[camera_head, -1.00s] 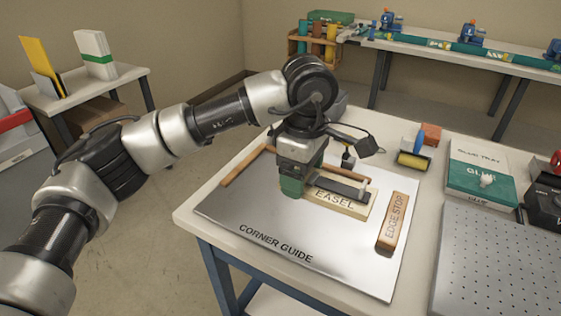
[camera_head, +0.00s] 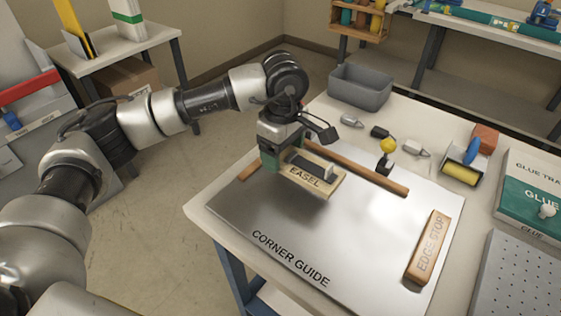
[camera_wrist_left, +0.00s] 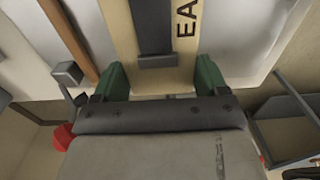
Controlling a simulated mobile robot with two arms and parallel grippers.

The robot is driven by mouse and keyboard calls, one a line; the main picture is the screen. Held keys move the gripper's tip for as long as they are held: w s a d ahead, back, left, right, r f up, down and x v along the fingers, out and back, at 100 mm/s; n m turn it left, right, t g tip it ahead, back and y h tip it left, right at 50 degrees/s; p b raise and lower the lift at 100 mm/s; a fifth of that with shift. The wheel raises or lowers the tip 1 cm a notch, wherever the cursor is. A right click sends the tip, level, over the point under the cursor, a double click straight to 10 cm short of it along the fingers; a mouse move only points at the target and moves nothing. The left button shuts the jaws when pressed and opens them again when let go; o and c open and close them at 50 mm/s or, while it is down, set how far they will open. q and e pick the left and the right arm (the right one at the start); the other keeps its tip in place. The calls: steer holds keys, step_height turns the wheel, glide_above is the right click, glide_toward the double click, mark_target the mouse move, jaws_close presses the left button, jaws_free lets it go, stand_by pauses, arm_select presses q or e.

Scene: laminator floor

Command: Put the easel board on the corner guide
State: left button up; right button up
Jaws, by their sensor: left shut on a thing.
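The easel board (camera_head: 322,187) is a pale wooden block lettered EASEL with a dark bar on it. My left gripper (camera_head: 274,160) is shut on its left end, and the board appears raised above the metal plate. In the left wrist view the board (camera_wrist_left: 193,68) lies between the two green fingers of the gripper (camera_wrist_left: 162,80). The corner guide (camera_head: 300,235) is a shiny metal plate lettered CORNER GUIDE on the table, with wooden rails along its back edge (camera_head: 360,168). The wooden edge stop (camera_head: 427,248) lies at its right side. My right gripper is out of view.
Behind the plate are a grey bin (camera_head: 360,88), a yellow-knobbed tool (camera_head: 388,146) and a yellow roller (camera_head: 461,174). A green-and-white glue tray box (camera_head: 535,195) and a perforated grey plate (camera_head: 515,275) stand at the right. The front middle of the metal plate is clear.

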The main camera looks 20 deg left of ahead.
arm_select(q)
steer(key=shift+a+f, duration=0.35)
step_height(320, 180, down, 3)
steer(key=shift+f, duration=0.15)
steer(key=shift+w+f, duration=0.1)
steer(key=shift+f, duration=0.15)
steer(key=o, duration=0.5)
steer(key=shift+f, duration=0.15)
steer(key=o, duration=0.4)
steer(key=shift+o, duration=0.2)
